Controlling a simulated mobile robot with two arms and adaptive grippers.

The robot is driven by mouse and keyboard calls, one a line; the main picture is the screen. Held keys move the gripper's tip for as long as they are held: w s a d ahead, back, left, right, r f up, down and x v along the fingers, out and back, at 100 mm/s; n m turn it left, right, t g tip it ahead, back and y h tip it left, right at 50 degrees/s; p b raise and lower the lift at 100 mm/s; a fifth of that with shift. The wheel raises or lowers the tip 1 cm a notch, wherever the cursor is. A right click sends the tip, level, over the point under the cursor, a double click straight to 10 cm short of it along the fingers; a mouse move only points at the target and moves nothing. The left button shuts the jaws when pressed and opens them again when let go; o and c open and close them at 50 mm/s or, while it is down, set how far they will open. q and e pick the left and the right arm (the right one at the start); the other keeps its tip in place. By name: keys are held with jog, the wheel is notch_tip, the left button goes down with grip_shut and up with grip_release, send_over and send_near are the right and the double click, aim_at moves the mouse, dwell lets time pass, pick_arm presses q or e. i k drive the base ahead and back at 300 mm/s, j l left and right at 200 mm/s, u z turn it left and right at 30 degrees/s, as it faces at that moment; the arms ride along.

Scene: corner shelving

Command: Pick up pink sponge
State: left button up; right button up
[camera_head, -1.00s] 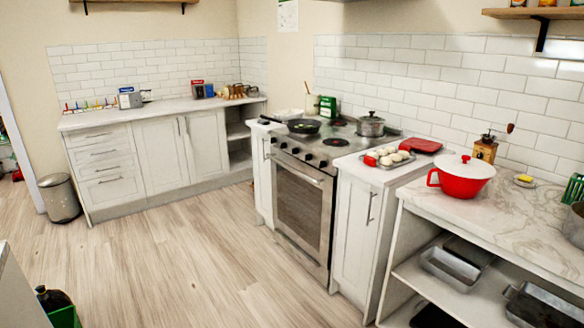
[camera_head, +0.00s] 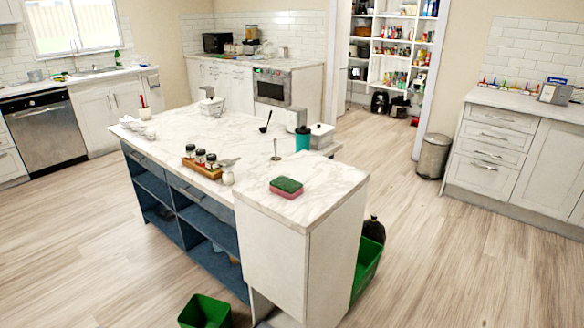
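A pink sponge with a green top (camera_head: 286,187) lies flat on the near end of the white marble top of the kitchen island (camera_head: 330,180). Nothing covers it. Neither of my grippers shows in the head view, so I cannot see where they are relative to the sponge.
A wooden tray (camera_head: 203,170) with several dark-lidded jars stands left of the sponge, and a teal cup (camera_head: 302,138) stands behind it. A green bin (camera_head: 205,312) and a larger green bin (camera_head: 366,268) stand on the floor by the island. Wood floor (camera_head: 430,260) is open on the right.

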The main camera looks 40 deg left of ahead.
aim_at(286, 187)
jog(key=i+l+u, duration=0.1)
jog(key=u, duration=0.35)
jog(key=i+l+u, duration=0.2)
jog(key=u, duration=0.3)
jog(key=i+l+u, duration=0.15)
jog(key=u, duration=0.3)
jog(key=l+u, duration=0.35)
jog(key=u, duration=0.15)
jog(key=i+l, duration=0.05)
